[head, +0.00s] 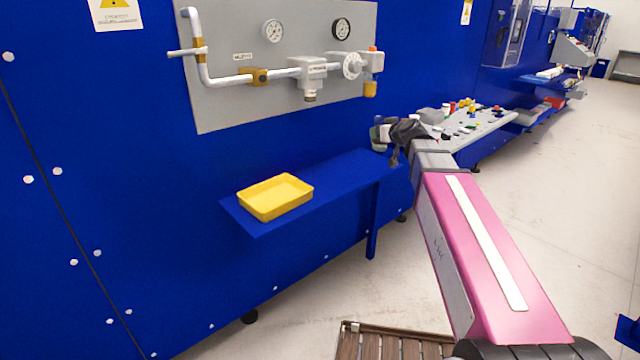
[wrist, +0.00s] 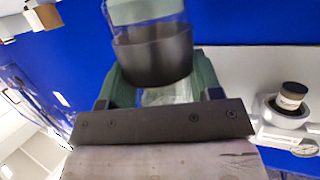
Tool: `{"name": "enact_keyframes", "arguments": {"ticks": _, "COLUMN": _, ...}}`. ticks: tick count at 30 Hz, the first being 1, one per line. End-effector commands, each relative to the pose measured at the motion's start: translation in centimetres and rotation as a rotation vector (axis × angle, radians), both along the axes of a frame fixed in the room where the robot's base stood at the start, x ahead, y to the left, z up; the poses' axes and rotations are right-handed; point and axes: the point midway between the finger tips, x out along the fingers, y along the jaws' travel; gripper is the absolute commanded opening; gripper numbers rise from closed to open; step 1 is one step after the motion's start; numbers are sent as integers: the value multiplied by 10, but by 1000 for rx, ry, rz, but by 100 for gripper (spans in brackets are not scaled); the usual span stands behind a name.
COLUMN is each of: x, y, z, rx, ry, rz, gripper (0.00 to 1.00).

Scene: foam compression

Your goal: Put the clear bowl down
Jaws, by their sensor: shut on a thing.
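My gripper (head: 392,138) is at the end of my outstretched arm, near the blue wall and the far right end of the blue shelf (head: 345,172). In the wrist view, its green fingers (wrist: 163,84) are shut on the clear bowl (wrist: 168,95). Clear material shows between the fingers and again at the top of the picture. A dark grey rounded band (wrist: 153,56) lies in front and hides much of it. In the head view the bowl is too small and too mixed with the gripper to make out. Its exact tilt cannot be told.
A yellow tray (head: 275,197) stands on the left part of the blue shelf; the shelf right of it is bare. Pipes and gauges (head: 311,68) are on a grey wall panel above. A grey table with several small coloured things (head: 470,124) is beyond my gripper.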

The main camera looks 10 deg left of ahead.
Motion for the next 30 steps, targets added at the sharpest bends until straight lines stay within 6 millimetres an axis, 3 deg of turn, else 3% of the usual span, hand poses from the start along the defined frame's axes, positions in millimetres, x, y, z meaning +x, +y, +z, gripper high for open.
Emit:
{"name": "enact_keyframes", "arguments": {"ticks": 1, "x": -5, "y": 23, "z": -2, "rx": 3, "ry": 2, "rz": 71, "gripper": 27}}
{"name": "enact_keyframes", "arguments": {"ticks": 3, "x": -13, "y": 48, "z": -3, "rx": 2, "ry": 1, "rz": 159, "gripper": 27}}
{"name": "enact_keyframes", "arguments": {"ticks": 6, "x": -23, "y": 75, "z": -3, "rx": 1, "ry": -1, "rz": 254, "gripper": 27}}
{"name": "enact_keyframes", "arguments": {"ticks": 11, "x": -31, "y": 99, "z": -2, "rx": 0, "ry": -2, "rz": 340, "gripper": 27}}
{"name": "enact_keyframes", "arguments": {"ticks": 17, "x": -17, "y": 125, "z": -1, "rx": 2, "ry": -4, "rz": 353, "gripper": 27}}
{"name": "enact_keyframes", "arguments": {"ticks": 20, "x": -10, "y": 124, "z": -5, "rx": 3, "ry": -4, "rz": 347, "gripper": 27}}
{"name": "enact_keyframes", "arguments": {"ticks": 30, "x": 37, "y": 79, "z": -44, "rx": 2, "ry": -3, "rz": 345, "gripper": 27}}
